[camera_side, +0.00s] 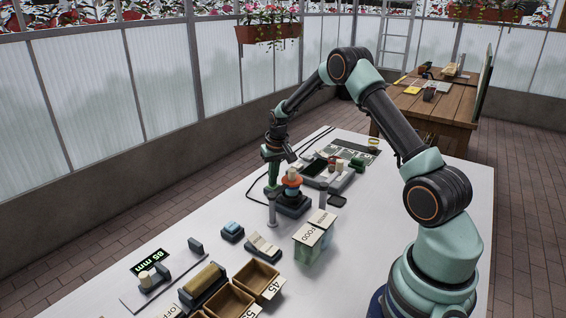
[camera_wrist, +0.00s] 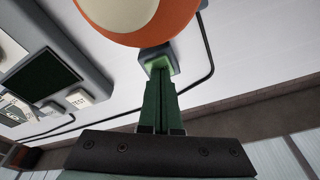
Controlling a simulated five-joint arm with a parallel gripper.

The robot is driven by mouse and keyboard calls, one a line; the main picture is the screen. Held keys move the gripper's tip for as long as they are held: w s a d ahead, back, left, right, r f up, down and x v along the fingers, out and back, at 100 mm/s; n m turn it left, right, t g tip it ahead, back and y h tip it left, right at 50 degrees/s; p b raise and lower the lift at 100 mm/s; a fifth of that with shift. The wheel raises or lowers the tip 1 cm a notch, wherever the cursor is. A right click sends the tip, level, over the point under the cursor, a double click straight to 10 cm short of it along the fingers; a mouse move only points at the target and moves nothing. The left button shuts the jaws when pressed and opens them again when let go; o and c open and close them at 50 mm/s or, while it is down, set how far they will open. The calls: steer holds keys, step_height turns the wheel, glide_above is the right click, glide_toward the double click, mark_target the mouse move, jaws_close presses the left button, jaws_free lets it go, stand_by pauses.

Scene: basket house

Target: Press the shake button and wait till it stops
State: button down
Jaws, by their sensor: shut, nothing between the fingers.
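My gripper (camera_side: 270,188) points straight down, left of the orange-ringed device (camera_side: 291,182) on its dark base. Its green fingers are shut together with nothing between them. In the wrist view, the fingertips (camera_wrist: 158,72) reach a small grey block (camera_wrist: 169,56) with a green face, which looks like the shake button. The tips overlap the green face; I cannot tell whether they press it. The orange ring with its pale top (camera_wrist: 125,12) fills the top of the wrist view, close to the block. In the side view the fingers hide the block.
A device with a dark screen (camera_side: 314,167) stands behind the orange one. Grey posts (camera_side: 272,212) stand in front and beside it. The right of the white table is clear.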

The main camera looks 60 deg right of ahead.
steer(key=shift+r, duration=1.05)
steer(key=shift+r, duration=3)
steer(key=s+a+r+n+t, duration=0.25)
steer(key=s+a+r, duration=0.35)
steer(key=a+r, duration=0.6)
steer(key=s+a+r+n+t+y, duration=0.1)
steer(key=s+a+r+n, duration=0.1)
steer(key=s+a, duration=0.9)
steer(key=s+n, duration=0.1)
steer(key=s, duration=0.2)
steer(key=shift+s, duration=0.4)
